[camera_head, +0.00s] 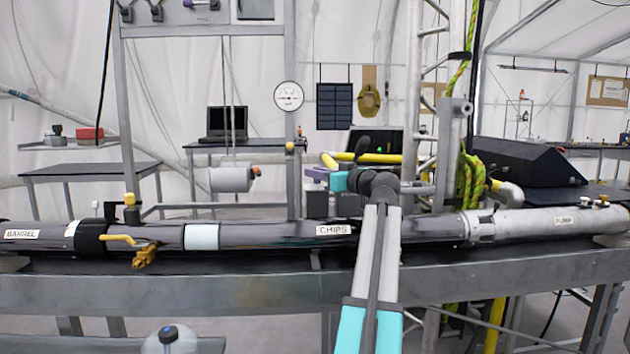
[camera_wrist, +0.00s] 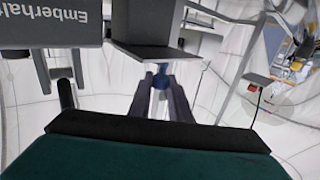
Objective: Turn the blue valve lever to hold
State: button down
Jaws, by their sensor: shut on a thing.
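In the wrist view, the two dark fingers of my gripper (camera_wrist: 160,82) point away from the camera. They are closed on a small blue part, the blue valve lever (camera_wrist: 160,77), which shows between their tips. Most of the lever is hidden by the fingers and by a grey plate above them, so its angle and any hold mark cannot be read.
A grey box lettered "Emberhal" (camera_wrist: 50,22) stands close at upper left in the wrist view. In the head view, a long pipe with a CHIPS label (camera_head: 335,229) runs along the bench (camera_head: 200,292). A ladder-like frame (camera_head: 416,110) and yellow-green rope (camera_head: 467,185) stand right of my wrist.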

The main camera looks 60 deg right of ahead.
jog(key=shift+s+d+n+t+y+b, duration=0.25)
jog(key=shift+n+y+b, duration=0.4)
jog(key=shift+y, duration=0.35)
jog(key=c, duration=1.6)
grip_release()
jog(key=shift+a, duration=0.1)
jog(key=shift+c, duration=0.2)
jog(key=shift+s, duration=0.1)
jog(key=s+a+p, duration=0.2)
jog(key=s, duration=1.1)
jog(key=shift+s, duration=0.3)
jog(key=shift+a, duration=0.1)
